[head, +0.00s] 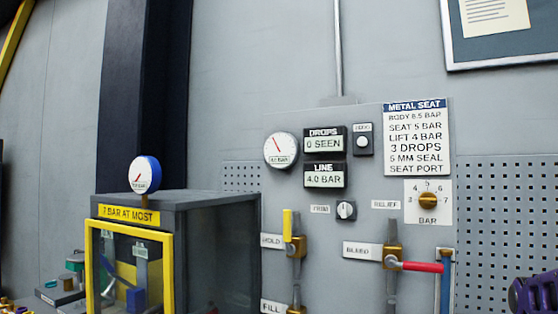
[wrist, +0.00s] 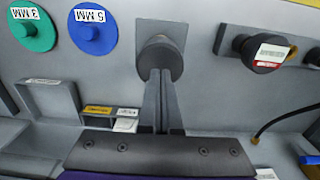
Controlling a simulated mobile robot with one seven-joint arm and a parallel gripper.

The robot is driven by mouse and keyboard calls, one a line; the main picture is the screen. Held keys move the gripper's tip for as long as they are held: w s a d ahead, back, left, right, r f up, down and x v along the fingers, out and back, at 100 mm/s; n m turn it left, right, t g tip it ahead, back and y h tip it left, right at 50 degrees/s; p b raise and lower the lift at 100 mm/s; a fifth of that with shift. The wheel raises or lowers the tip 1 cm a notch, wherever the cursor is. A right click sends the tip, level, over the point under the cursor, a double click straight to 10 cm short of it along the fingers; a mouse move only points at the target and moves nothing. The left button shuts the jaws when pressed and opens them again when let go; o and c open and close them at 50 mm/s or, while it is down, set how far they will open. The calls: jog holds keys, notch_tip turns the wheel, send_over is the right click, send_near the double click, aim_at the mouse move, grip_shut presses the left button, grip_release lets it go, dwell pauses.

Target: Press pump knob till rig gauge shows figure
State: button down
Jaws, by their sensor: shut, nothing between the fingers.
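In the wrist view my gripper (wrist: 158,80) is shut and empty, with its fingertips at a round dark grey knob (wrist: 163,56) on a square grey base. I cannot tell whether they touch it, and no pump label on it is readable. In the head view a white round gauge (head: 281,150) on the grey panel has a red needle and a small readout that looks like 4.0 bar. The LINE display (head: 324,175) below it reads 4.0 BAR. A blue-rimmed gauge (head: 147,175) stands on the cabinet.
In the wrist view a black knob with a red and white label (wrist: 268,55) is at right. A green 3 MM disc (wrist: 33,32) and a blue 5 MM disc (wrist: 93,33) are at left. The head view shows a red-handled valve (head: 415,266) and a yellow-framed cabinet (head: 167,270).

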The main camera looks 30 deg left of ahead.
jog(key=shift+f, duration=0.2)
dwell(0.3)
jog(key=shift+f+b, duration=2.1)
jog(key=shift+f, duration=1.1)
jog(key=shift+r+p, duration=3)
jog(key=shift+r, duration=0.45)
jog(key=shift+f, duration=0.15)
